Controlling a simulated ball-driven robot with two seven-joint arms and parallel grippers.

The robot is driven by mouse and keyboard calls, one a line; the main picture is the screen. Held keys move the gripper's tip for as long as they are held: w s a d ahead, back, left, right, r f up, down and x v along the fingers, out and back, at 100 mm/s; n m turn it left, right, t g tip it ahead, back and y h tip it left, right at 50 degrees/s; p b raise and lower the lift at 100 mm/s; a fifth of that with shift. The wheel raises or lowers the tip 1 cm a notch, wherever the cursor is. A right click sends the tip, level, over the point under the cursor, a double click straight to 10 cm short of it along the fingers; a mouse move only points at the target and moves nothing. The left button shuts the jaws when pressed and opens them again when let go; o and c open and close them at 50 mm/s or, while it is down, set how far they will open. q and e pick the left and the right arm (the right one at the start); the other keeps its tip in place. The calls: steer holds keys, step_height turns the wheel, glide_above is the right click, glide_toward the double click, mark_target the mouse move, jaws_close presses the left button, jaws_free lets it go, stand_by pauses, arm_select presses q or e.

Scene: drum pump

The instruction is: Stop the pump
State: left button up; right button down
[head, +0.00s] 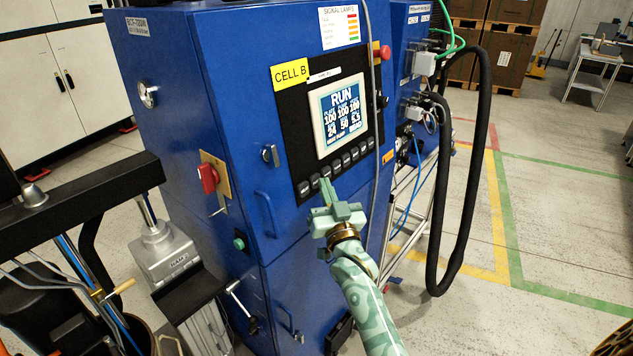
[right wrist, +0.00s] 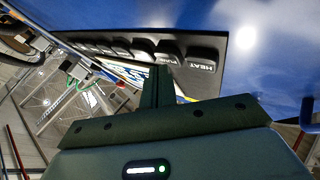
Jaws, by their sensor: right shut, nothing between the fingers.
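The blue pump cabinet (head: 240,120) bears a black panel with a lit screen (head: 342,113) that reads RUN. A row of dark push-buttons (head: 335,165) runs below the screen. My right gripper (head: 327,190) is shut and empty, its fingertips close to the left end of this row. My left gripper is not in view.
A red switch on a yellow plate (head: 208,179) and a green button (head: 239,243) are on the cabinet's left part. A red knob (head: 385,52) is at the panel's upper right. A thick black hose (head: 473,190) hangs on the right.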

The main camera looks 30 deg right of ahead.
steer(key=shift+w+a+f, duration=0.1)
steer(key=shift+w+a, duration=0.05)
steer(key=shift+w, duration=0.2)
stand_by(0.3)
stand_by(0.3)
steer(key=shift+s+d+r+p, duration=0.1)
steer(key=shift+s+d+p, duration=0.05)
steer(key=shift+s+p, duration=0.2)
steer(key=shift+s+d+r+p, duration=0.15)
steer(key=shift+s+p, duration=0.1)
steer(key=shift+s, duration=0.2)
steer(key=shift+f, duration=0.1)
steer(key=s+p, duration=0.1)
steer(key=s+d+p, duration=0.1)
steer(key=s, duration=0.1)
steer(key=s+d+r+p, duration=0.1)
steer(key=shift+s+p, duration=0.3)
steer(key=shift+p, duration=0.05)
